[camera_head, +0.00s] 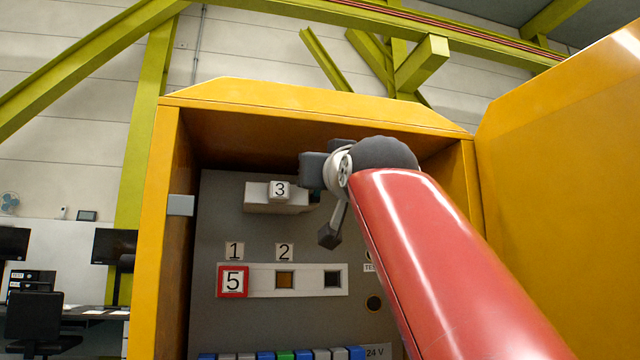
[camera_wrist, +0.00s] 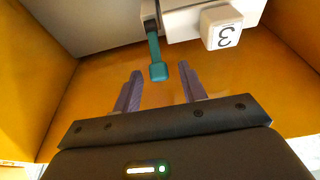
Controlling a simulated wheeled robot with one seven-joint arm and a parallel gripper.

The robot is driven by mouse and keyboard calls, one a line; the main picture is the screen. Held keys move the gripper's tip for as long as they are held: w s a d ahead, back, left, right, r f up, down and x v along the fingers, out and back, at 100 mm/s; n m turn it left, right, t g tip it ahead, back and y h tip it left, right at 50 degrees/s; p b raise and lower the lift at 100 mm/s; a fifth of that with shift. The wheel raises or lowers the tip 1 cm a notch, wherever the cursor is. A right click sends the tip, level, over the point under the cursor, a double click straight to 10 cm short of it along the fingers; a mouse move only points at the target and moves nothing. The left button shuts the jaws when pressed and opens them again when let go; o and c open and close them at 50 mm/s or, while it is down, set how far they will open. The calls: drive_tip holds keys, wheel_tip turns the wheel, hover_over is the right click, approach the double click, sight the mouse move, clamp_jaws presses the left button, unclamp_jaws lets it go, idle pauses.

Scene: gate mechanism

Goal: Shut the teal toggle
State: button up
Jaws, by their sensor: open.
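The teal toggle (camera_wrist: 156,58) shows in the wrist view as a short lever with a dark pivot, on the side of a white housing (camera_wrist: 185,20). Its free end points toward my gripper. My gripper (camera_wrist: 160,69) is open, one finger on either side of the toggle's tip in the picture. I see no contact, and cannot tell if the tip is in depth between the fingers. In the head view, my wrist and arm hide the gripper's fingers and most of the toggle. The white housing (camera_head: 262,200) stands on the grey panel there.
A white cube marked 3 (camera_head: 279,190) is on the housing; it also shows in the wrist view (camera_wrist: 222,27). The yellow cabinet (camera_head: 150,230) encloses the panel closely, with its open door (camera_head: 560,170) at right. Blocks and a white strip (camera_head: 310,281) sit below.

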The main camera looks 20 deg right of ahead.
drive_tip(key=b+v, duration=0.1)
drive_tip(key=v, duration=0.2)
drive_tip(key=shift+s+f, duration=0.15)
drive_tip(key=shift+s, duration=0.2)
wheel_tip(320, 180, down, 29)
drive_tip(key=s+a+g, duration=0.1)
drive_tip(key=g, duration=0.7)
drive_tip(key=s+f+g, duration=0.2)
drive_tip(key=s+f, duration=0.3)
drive_tip(key=f, duration=0.6)
drive_tip(key=s+f+g, duration=0.3)
drive_tip(key=s+f, duration=0.3)
drive_tip(key=f, duration=0.5)
drive_tip(key=s+d+f+g, duration=0.1)
drive_tip(key=s+f, duration=0.4)
drive_tip(key=f, duration=0.6)
drive_tip(key=shift+s+f+g, duration=0.3)
drive_tip(key=shift+f+g, duration=0.05)
drive_tip(key=shift+g, duration=0.45)
